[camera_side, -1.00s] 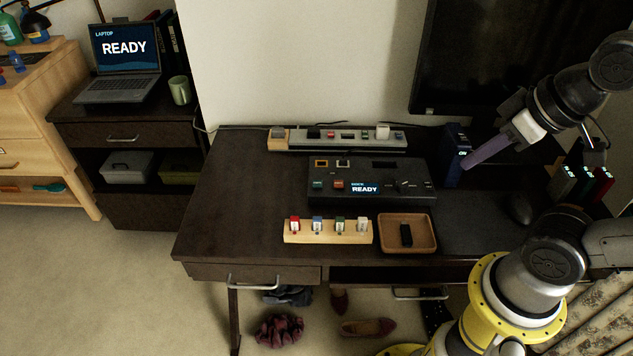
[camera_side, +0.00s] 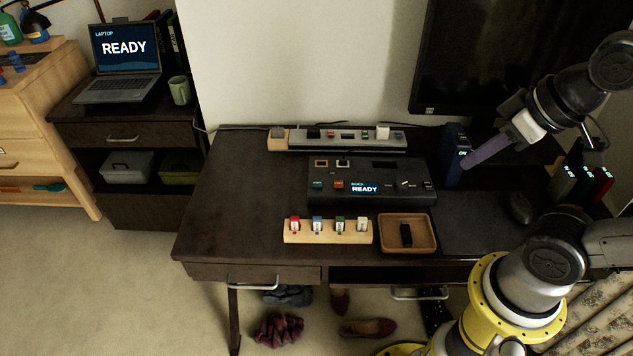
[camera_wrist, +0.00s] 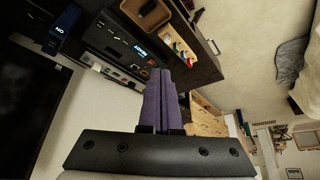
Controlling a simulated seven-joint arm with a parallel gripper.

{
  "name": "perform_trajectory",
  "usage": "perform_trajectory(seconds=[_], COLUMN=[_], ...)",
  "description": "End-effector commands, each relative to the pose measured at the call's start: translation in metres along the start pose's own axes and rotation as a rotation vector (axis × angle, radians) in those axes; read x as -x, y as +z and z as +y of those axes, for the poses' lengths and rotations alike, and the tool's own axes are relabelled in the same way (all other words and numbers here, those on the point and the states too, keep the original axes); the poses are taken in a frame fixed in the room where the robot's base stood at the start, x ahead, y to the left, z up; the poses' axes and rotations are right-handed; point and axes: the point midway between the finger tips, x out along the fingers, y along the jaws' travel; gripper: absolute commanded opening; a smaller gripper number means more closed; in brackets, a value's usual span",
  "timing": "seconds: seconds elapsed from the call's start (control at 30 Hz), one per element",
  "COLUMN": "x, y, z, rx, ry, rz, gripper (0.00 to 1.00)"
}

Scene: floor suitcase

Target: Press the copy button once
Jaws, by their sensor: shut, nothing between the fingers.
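A dark dock panel (camera_side: 320,197) lies on the desk with a small screen (camera_side: 365,188) reading READY. On its front are a green button (camera_side: 318,184) and a red button (camera_side: 338,184); their labels are too small to read, so I cannot tell which is copy. My gripper (camera_side: 466,164), with purple fingers, is shut and empty, above and to the right of the panel, apart from it and close to a dark blue upright box (camera_side: 454,150). In the wrist view my gripper (camera_wrist: 160,75) points across the desk, and the panel (camera_wrist: 100,38) shows upper left.
A power strip (camera_side: 360,147) lies behind the panel. A wooden block (camera_side: 327,238) with several coloured drives and a wooden tray (camera_side: 383,246) holding a black item lie in front. A monitor (camera_side: 470,60) stands behind; a mouse (camera_side: 520,208) lies right. The desk's left side is clear.

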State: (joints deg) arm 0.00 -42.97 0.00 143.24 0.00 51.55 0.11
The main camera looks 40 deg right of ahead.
Motion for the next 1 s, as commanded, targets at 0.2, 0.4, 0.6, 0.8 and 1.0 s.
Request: perform_trajectory(seconds=[0.2, 0.4, 0.6, 0.8, 1.0], x=[0.005, 0.009, -0.019, -0.085, -0.172], y=[-0.031, -0.111, -0.196, -0.257, -0.273], z=[-0.006, -0.020, -0.026, -0.019, -0.009], rx=[-0.065, -0.238, -0.465, -0.697, -0.865], ry=[-0.030, -0.133, -0.218, -0.227, -0.162], rz=[0.126, 0.332, 0.457, 0.518, 0.515], gripper=[0.00, 0.00, 0.00, 0.00, 0.00])
